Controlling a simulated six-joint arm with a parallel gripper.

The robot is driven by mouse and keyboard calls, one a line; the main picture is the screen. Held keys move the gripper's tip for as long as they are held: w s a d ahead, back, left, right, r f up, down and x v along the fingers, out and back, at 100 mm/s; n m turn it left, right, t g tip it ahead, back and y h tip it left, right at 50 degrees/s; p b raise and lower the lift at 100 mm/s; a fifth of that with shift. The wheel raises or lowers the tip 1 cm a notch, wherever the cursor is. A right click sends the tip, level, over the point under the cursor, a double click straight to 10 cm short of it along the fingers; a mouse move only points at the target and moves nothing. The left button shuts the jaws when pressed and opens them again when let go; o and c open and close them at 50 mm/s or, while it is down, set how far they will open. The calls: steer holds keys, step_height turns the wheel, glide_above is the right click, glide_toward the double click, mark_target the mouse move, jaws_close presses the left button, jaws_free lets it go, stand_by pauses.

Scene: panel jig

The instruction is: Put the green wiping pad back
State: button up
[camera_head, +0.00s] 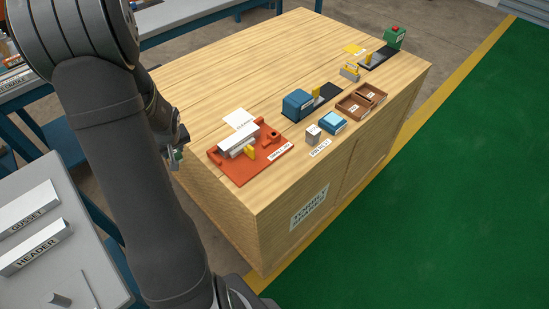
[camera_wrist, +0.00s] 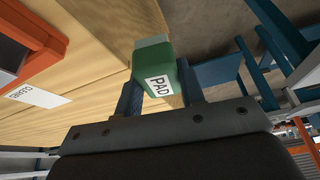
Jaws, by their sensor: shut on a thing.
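The green wiping pad (camera_wrist: 152,62), a block with a white label reading PAD and a pale grey-green far end, is between the two blue fingers of my gripper (camera_wrist: 160,95). My gripper is shut on it. In the head view the pad (camera_head: 178,154) is a small green spot at the end of my gripper (camera_head: 177,147), just off the left edge of the wooden bench (camera_head: 290,50), beside the orange-red jig plate (camera_head: 240,172). Much of the gripper is hidden behind my arm there. The pad's height against the bench top is hard to tell.
The jig plate carries a pale grey block (camera_head: 236,143) and a yellow part. To its right are a small grey block (camera_head: 313,134), a light blue block (camera_head: 333,122), a brown two-part tray (camera_head: 353,106) and a blue block (camera_head: 297,104). A grey table (camera_head: 75,268) stands lower left.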

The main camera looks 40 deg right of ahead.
steer(key=s+d+r, duration=0.2)
steer(key=d, duration=0.2)
steer(key=s+d+r+m, duration=0.1)
steer(key=d+r, duration=0.1)
steer(key=d, duration=0.2)
steer(key=s+d+r+m, duration=0.1)
steer(key=s+d+r, duration=0.1)
steer(key=d, duration=0.2)
steer(key=shift+s+d+r+h, duration=0.15)
steer(key=shift+s+d+h, duration=0.15)
steer(key=shift+h, duration=0.1)
steer(key=s+d+r+m, duration=0.2)
steer(key=s+d+r, duration=0.2)
steer(key=s+d, duration=0.5)
steer(key=s+d+f+m+g+h, duration=0.1)
steer(key=s+d+m, duration=0.3)
steer(key=s, duration=0.8)
steer(key=s+d+m+g+h, duration=0.2)
steer(key=s+d+m, duration=0.15)
steer(key=s, duration=0.85)
steer(key=w+f, duration=0.2)
steer(key=w, duration=0.1)
steer(key=w+f, duration=0.2)
steer(key=w, duration=0.2)
steer(key=w+f, duration=0.3)
steer(key=shift+w+d, duration=0.4)
steer(key=shift+f, duration=2.05)
steer(key=shift+f, duration=0.1)
steer(key=o, duration=1)
steer(key=shift+c, duration=0.2)
